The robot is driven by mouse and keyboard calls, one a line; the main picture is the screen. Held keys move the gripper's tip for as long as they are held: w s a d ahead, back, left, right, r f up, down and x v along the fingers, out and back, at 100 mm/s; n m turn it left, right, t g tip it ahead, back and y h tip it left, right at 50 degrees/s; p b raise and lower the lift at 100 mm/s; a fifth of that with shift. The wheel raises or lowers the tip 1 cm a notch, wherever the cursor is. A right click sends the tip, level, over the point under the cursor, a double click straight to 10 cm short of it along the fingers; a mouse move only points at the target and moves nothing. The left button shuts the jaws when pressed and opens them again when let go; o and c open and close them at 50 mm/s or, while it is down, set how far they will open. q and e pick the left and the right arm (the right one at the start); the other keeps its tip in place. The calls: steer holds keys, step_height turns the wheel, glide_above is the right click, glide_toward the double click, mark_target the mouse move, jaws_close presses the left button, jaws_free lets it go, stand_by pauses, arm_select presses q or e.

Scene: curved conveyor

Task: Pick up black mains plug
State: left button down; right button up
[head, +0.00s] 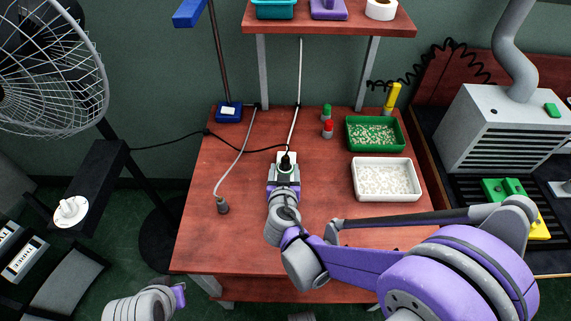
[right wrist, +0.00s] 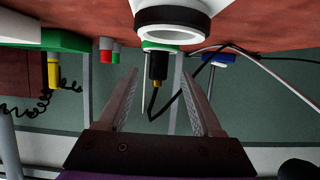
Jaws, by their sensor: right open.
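The black mains plug (head: 286,161) is small and dark, in front of a white block (head: 287,153) at the back middle of the red table in the head view. In the right wrist view the plug (right wrist: 157,66) is black with a yellowish collar, and a black cable curves from it. My right gripper (head: 286,168) is open at the plug. In the right wrist view the plug appears between the right gripper's fingers (right wrist: 159,75), with gaps on both sides. I see no contact, and the depth is unclear. My left gripper is not visible; only grey and purple arm parts show at the lower left.
Green (head: 353,148) and white (head: 416,193) trays stand right of the plug, near red and green containers. A fan (head: 45,70) stands left. The table's front left is clear.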

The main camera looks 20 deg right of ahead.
mark_target(285, 164)
steer(key=x, duration=0.5)
steer(key=shift+d+r, duration=0.1)
steer(key=shift+r, duration=0.05)
jaws_close()
